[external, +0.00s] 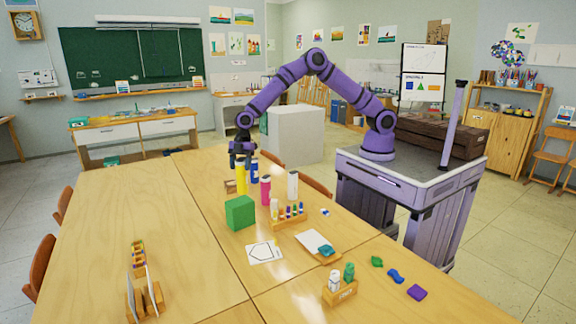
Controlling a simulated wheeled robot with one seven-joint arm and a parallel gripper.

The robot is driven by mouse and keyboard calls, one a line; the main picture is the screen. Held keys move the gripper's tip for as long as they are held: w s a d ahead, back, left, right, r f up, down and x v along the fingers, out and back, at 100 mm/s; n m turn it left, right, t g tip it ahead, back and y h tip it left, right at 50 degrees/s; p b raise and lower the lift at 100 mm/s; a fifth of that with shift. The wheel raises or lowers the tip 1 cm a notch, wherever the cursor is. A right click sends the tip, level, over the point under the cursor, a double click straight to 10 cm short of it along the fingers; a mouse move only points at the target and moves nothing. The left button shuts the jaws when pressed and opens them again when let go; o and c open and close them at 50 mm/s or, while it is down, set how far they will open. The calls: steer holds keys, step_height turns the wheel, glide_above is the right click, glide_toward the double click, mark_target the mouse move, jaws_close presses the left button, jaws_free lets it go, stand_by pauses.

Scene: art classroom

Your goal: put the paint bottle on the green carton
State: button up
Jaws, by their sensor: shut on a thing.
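The green carton (239,213) is a plain green block on the wooden table, in front of the bottles. My gripper (241,161) points down behind the carton and is shut on the top of a yellow paint bottle (241,180). The yellow bottle is upright; I cannot tell whether its base touches the table. A blue bottle (255,173) stands just to its right, partly hidden by my gripper. A pink bottle (265,190) and a white bottle (292,185) stand farther right.
A wooden rack of small coloured pots (289,216) sits right of the carton. A small brown block (230,187) lies left of the yellow bottle. A drawing sheet (264,252) lies in front. The left table area is mostly clear.

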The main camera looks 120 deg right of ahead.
mark_target(242, 177)
steer(key=shift+w+d+f, duration=0.1)
steer(key=shift+w+d, duration=0.05)
steer(key=shift+w, duration=0.9)
steer(key=shift+f, duration=1.8)
steer(key=o, duration=1.5)
